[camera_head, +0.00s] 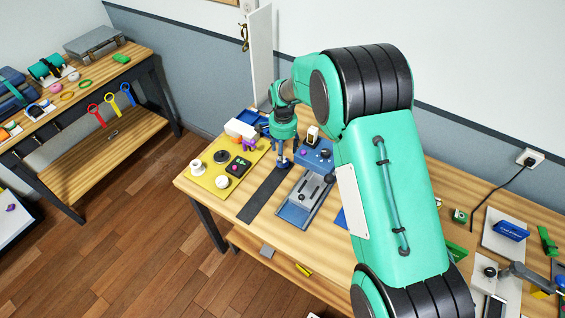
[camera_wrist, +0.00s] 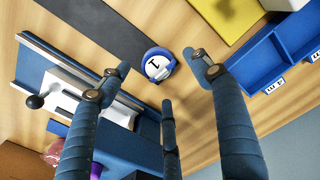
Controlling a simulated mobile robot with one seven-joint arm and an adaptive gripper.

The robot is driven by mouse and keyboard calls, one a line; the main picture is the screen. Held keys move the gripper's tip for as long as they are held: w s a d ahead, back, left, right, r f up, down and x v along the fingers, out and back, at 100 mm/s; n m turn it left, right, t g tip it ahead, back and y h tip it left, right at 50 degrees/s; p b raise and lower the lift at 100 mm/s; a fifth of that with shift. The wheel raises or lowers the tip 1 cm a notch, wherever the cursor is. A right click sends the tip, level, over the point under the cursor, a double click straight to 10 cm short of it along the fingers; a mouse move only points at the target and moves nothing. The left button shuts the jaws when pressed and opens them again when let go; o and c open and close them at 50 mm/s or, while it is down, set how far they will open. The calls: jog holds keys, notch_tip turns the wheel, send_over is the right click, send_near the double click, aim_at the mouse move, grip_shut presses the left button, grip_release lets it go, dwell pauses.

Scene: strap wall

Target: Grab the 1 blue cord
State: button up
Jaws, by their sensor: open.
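In the wrist view a small coiled blue cord (camera_wrist: 158,66) with a round white label, which appears to read 1, lies on the wooden table at the edge of a dark strip. My gripper (camera_wrist: 160,85) is open. Its fingers spread around the cord, one to the left, one to the right and one below in the picture, with no clear contact. In the head view my gripper (camera_head: 283,162) points down over the workbench, near the far end of the dark strip (camera_head: 262,197).
A blue-and-grey slide device (camera_head: 300,206) stands right of the strip, close to my gripper; its black knob (camera_wrist: 35,101) shows in the wrist view. Left is a yellow mat (camera_head: 213,182) with several items. A blue labelled bin (camera_wrist: 262,62) is nearby. Much of the strip is bare.

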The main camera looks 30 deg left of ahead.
jog(key=shift+f, duration=2)
jog(key=c, duration=1.3)
